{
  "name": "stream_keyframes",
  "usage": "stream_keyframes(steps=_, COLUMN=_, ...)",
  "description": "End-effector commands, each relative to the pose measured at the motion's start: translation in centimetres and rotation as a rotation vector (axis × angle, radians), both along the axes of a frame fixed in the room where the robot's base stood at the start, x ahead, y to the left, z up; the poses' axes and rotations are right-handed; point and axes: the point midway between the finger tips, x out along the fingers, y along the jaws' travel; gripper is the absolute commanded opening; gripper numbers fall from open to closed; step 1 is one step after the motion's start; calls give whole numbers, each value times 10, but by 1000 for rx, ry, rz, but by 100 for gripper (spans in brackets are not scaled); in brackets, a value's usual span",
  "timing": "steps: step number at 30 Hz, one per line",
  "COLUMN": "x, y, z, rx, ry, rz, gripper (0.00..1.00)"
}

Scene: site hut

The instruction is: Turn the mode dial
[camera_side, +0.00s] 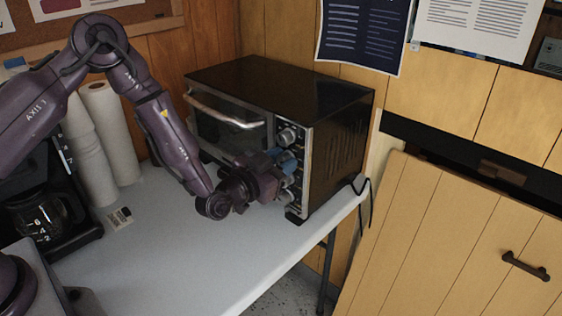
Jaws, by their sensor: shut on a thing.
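A black toaster oven (345,122) stands on the white table, its front facing left and toward the camera. Its control panel has several dials in a column at the right of the glass door. The top dial (287,136) is silver and in plain view. My gripper (284,162) is at the panel, just below that top dial, and is shut on a dial there. The gripper and wrist hide most of the held dial, so its pointer cannot be read. Another dial (287,196) shows partly below the gripper.
The oven door handle (222,111) juts out left of the panel. Paper rolls (108,130) and a coffee maker (45,205) stand at the left. The white table (215,260) is clear in front. A cord hangs at the oven's right.

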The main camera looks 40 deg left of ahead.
Motion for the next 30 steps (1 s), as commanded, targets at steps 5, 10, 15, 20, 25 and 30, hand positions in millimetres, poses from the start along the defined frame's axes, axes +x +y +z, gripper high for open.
stream_keyframes(steps=5, x=0, y=0, z=0, rx=-107, ry=-1, rz=1, gripper=7)
stream_keyframes(steps=10, x=-1, y=0, z=0, rx=-252, ry=-1, rz=0, gripper=7)
stream_keyframes(steps=15, x=-1, y=0, z=0, rx=-406, ry=0, rz=0, gripper=7)
stream_keyframes(steps=20, x=-1, y=1, z=0, rx=-541, ry=0, rz=1, gripper=7)
stream_keyframes(steps=25, x=-1, y=1, z=0, rx=-658, ry=0, rz=1, gripper=7)
stream_keyframes(steps=30, x=-1, y=1, z=0, rx=-743, ry=0, rz=1, gripper=7)
